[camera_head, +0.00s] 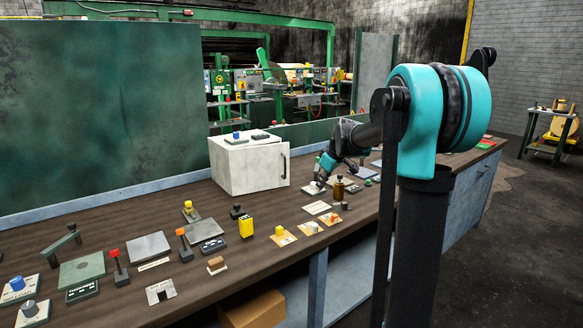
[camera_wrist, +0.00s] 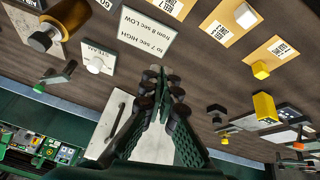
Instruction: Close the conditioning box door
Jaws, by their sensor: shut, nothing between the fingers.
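The white conditioning box (camera_head: 250,170) stands on the dark wooden bench in the head view. Its front panel has a dark upright handle (camera_head: 284,164) near the right edge. I cannot tell whether the door is fully flush or slightly ajar. My gripper (camera_head: 316,187) is low over the bench, to the right of the box and apart from the handle in the picture. In the wrist view my gripper (camera_wrist: 157,72) is shut and empty. Behind the fingers there, a white panel (camera_wrist: 106,128) with a dark handle shows, partly hidden by my gripper.
A yellow block (camera_head: 246,227), labelled cards and several knobs and levers crowd the bench in front of the box. A blue-knobbed item and a dark plate (camera_head: 261,137) lie on the box top. A green panel (camera_head: 100,110) stands behind.

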